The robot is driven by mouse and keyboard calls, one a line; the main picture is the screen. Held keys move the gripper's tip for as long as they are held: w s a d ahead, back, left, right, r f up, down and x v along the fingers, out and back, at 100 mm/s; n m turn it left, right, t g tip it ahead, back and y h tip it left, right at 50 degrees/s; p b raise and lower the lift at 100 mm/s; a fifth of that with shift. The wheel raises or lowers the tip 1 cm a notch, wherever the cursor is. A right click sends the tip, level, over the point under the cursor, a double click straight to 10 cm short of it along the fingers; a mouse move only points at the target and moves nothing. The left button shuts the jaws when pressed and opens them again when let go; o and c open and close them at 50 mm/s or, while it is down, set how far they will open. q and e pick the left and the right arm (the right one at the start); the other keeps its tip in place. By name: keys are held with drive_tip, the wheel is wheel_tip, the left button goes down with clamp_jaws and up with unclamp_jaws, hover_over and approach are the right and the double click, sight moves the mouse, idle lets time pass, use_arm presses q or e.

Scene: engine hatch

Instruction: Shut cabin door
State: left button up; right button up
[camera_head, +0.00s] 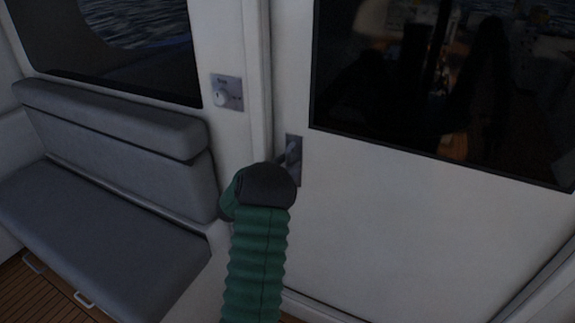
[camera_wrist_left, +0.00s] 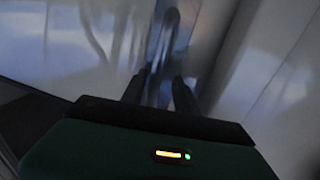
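The cabin door (camera_head: 400,230) is a white panel with a large dark window and fills the right half of the head view. Its left edge lies close along the white frame (camera_head: 258,80), and I cannot tell if it is latched. The metal door handle (camera_head: 292,153) sits on a plate near that edge. My left gripper (camera_head: 285,172) is at the handle; its dark wrist hides its fingers and the handle's lower part. In the left wrist view, the two dark fingers (camera_wrist_left: 160,90) stand apart, with the handle (camera_wrist_left: 164,50) between them. My right gripper is not seen.
A grey cushioned bench (camera_head: 110,220) stands left of the door under a window. A small panel with a round knob (camera_head: 226,94) is on the wall left of the frame. The wooden floor (camera_head: 40,295) shows at the lower left.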

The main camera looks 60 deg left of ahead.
use_arm(q)
drive_tip(key=shift+s+d, duration=0.1)
drive_tip(key=shift+s, duration=0.05)
drive_tip(key=v, duration=1.6)
drive_tip(key=shift+s, duration=0.25)
drive_tip(key=shift+f, duration=0.15)
